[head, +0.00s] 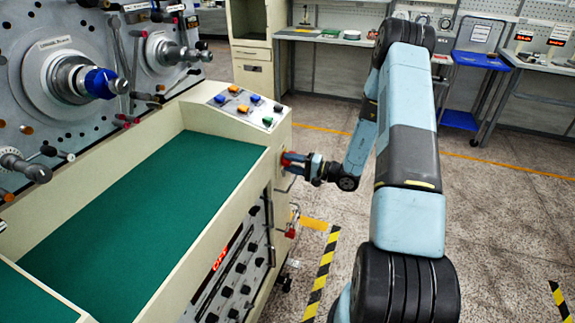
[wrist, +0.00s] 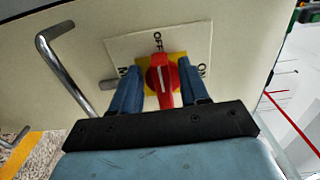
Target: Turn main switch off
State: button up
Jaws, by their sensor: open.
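The main switch is a red rotary knob (wrist: 161,80) on a yellow plate (wrist: 178,60) with a pale label in the wrist view. The label reads OFF at the picture's top, with further lettering, apparently ON, at both sides. The knob's grip bar runs nearly up and down in the picture, its lower end towards my gripper. My gripper (wrist: 160,88) is open, with one blue finger on each side of the knob and small gaps showing. In the head view my gripper (head: 298,160) is at the machine's end panel, and a bit of the red knob (head: 286,158) shows there.
A bent metal handle (wrist: 62,70) sticks out left of the switch in the wrist view. The cream machine cabinet (head: 255,135) with a green top (head: 150,195) and button panel (head: 240,105) stands left. Open floor (head: 500,220) with striped tape lies right.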

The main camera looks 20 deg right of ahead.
jog(key=shift+d, duration=0.15)
jog(key=v, duration=1.3)
jog(key=shift+s+d, duration=0.2)
